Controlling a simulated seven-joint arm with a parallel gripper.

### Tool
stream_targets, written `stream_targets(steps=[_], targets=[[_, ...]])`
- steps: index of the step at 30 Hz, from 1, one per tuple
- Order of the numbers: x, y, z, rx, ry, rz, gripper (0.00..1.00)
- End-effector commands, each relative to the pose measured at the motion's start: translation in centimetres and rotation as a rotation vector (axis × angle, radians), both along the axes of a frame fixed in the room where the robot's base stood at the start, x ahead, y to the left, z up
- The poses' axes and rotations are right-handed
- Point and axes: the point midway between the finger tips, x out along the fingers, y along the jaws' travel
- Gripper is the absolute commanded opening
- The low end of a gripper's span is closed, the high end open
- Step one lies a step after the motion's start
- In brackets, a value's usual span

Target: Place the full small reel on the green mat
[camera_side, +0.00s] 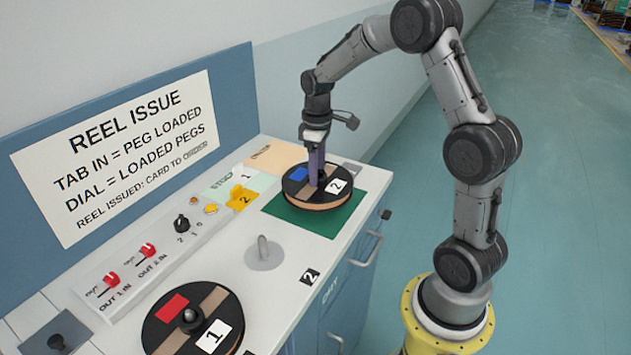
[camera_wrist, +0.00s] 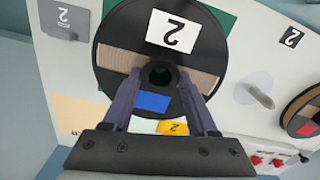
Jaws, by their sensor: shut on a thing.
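A black-flanged reel (camera_side: 322,199) with tan windings, a blue label and a white card "2" lies flat over the green mat (camera_side: 338,220). My gripper (camera_side: 314,181) points straight down at the reel's middle and is shut on its hub. The green mat (camera_wrist: 222,18) shows past the reel's edge. I cannot tell whether the reel's underside touches the mat.
Another reel (camera_side: 165,312), with a red label and card "1", sits on a peg at the front. An empty upright peg (camera_side: 262,250) stands between the reels. A switch panel (camera_side: 150,255) runs along the wall under a sign (camera_side: 115,150).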

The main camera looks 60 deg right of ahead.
Motion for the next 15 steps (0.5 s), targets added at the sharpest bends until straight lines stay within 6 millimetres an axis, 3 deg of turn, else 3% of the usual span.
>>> stream_targets(steps=[3, 9, 15], targets=[[0.9, -0.4, -1.1, 0.0, -0.001, 0.0, 0.0], [0.7, -0.3, -3.5, -0.001, -0.001, 0.0, 0.0], [0.8, -0.3, -3.8, -0.001, -0.003, 0.0, 0.0]])
